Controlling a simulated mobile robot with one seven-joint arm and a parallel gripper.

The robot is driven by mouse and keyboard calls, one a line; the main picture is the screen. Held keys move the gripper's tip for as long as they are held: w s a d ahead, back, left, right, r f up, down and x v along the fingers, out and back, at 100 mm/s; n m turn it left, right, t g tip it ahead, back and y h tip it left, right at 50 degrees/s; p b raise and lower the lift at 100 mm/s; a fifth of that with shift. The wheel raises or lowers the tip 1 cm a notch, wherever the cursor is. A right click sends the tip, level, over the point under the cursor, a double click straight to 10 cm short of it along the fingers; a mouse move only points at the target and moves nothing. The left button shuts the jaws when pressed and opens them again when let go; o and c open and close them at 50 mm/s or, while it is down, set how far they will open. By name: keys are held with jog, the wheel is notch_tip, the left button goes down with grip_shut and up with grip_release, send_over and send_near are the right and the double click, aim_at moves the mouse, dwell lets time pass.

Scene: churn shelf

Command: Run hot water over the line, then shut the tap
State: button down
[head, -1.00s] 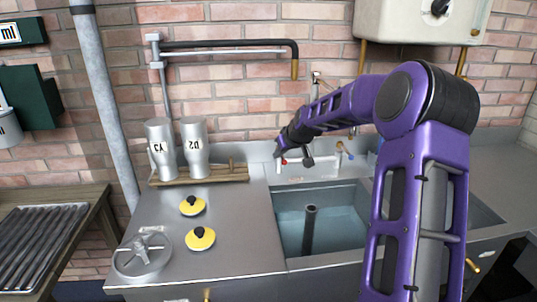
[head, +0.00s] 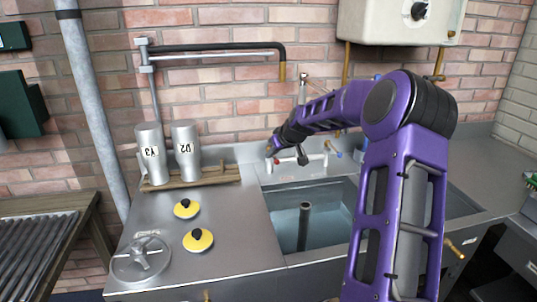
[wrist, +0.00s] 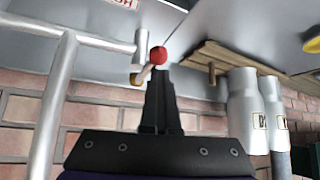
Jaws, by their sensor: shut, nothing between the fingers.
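The tap's red knob (wrist: 157,56) sits on a short lever just beyond my fingertips in the wrist view; contact is unclear. It is a small red spot in the head view (head: 276,160). My gripper (wrist: 160,80) is shut and empty, with its dark fingers together. In the head view my gripper (head: 272,147) is at the tap above the sink's back left edge. A blue knob (head: 339,155) is further right. The sink (head: 335,212) holds bluish water and an upright dark pipe (head: 304,228). I cannot make out running water or which part is the line.
Two metal canisters (head: 186,150) stand on a wooden rack left of the tap. Two yellow discs with black knobs (head: 198,240) and a handwheel (head: 140,260) lie on the counter. A black-sleeved pipe (head: 230,47) reaches across the wall. A white tank (head: 400,22) hangs above.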

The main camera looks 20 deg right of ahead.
jog(key=shift+s+d, duration=0.2)
jog(key=shift+d, duration=0.65)
jog(key=a+p+v, duration=0.1)
jog(key=v, duration=1.6)
jog(key=shift+a+r, duration=0.2)
jog(key=shift+a, duration=0.1)
jog(key=shift+w, duration=0.1)
